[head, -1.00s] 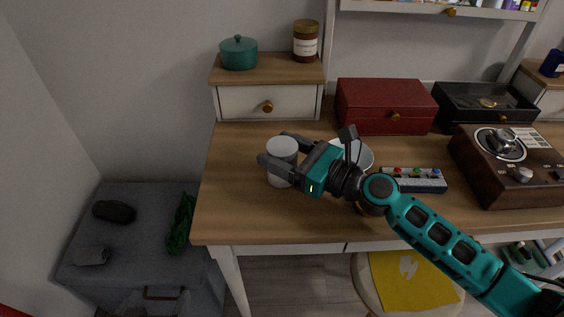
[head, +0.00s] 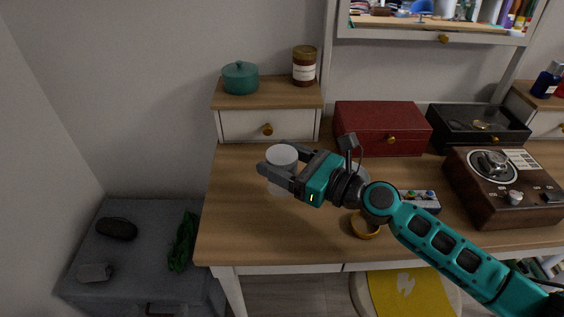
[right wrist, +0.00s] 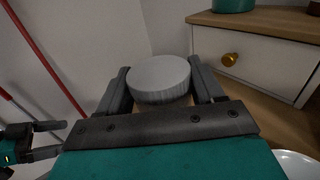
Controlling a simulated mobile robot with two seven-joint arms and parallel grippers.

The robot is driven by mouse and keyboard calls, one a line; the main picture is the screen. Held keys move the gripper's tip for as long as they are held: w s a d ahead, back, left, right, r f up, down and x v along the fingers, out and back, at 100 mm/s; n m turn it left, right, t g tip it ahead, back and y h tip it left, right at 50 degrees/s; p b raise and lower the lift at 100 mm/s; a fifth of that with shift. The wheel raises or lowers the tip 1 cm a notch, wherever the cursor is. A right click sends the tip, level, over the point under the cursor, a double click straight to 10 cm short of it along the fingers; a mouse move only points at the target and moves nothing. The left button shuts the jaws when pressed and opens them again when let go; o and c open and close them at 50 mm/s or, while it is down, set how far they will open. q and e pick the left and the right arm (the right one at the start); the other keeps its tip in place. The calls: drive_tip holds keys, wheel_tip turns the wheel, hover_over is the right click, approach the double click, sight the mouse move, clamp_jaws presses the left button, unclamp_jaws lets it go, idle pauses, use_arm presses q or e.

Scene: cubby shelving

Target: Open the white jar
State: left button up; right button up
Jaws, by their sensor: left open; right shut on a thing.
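The white jar (head: 281,181) is a cylinder with a round pale lid (head: 281,155), and it is upright at the left of the wooden desk. The lid is on the jar and fills the middle of the right wrist view (right wrist: 160,80). My right gripper (head: 278,163) is shut on the jar, one finger on each side of it. Whether the jar's base touches the desk is unclear. My left gripper (right wrist: 55,141) is open and empty at the left edge of the right wrist view, apart from the jar; it does not show in the head view.
A small drawer unit (head: 240,126) stands behind the jar, with a green pot (head: 240,78) and a brown jar (head: 304,67) on top. A red box (head: 375,122), a black case (head: 475,120) and a record player (head: 500,190) stand to the right. The desk's front left is clear.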

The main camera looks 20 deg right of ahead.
wheel_tip(320, 180, up, 3)
drive_tip(key=shift+r+p, duration=0.2)
drive_tip(key=shift+p, duration=0.6)
wheel_tip(320, 180, up, 4)
drive_tip(key=p, duration=0.3)
use_arm(q)
wheel_tip(320, 180, up, 7)
drive_tip(key=s+a+y+p, duration=0.1)
drive_tip(key=a+p, duration=0.1)
drive_tip(key=p, duration=0.3)
drive_tip(key=shift+s+a+r+p, duration=0.2)
drive_tip(key=shift+s+a+p, duration=0.1)
drive_tip(key=shift+s+p, duration=0.05)
use_arm(e)
wheel_tip(320, 180, up, 16)
drive_tip(key=shift+r, duration=0.2)
drive_tip(key=o, duration=0.8)
clamp_jaws()
drive_tip(key=s+d+f+m+t+h, duration=0.2)
drive_tip(key=s+d+f, duration=0.3)
drive_tip(key=f, duration=0.3)
drive_tip(key=shift+s+h, duration=0.4)
drive_tip(key=shift+s, duration=0.15)
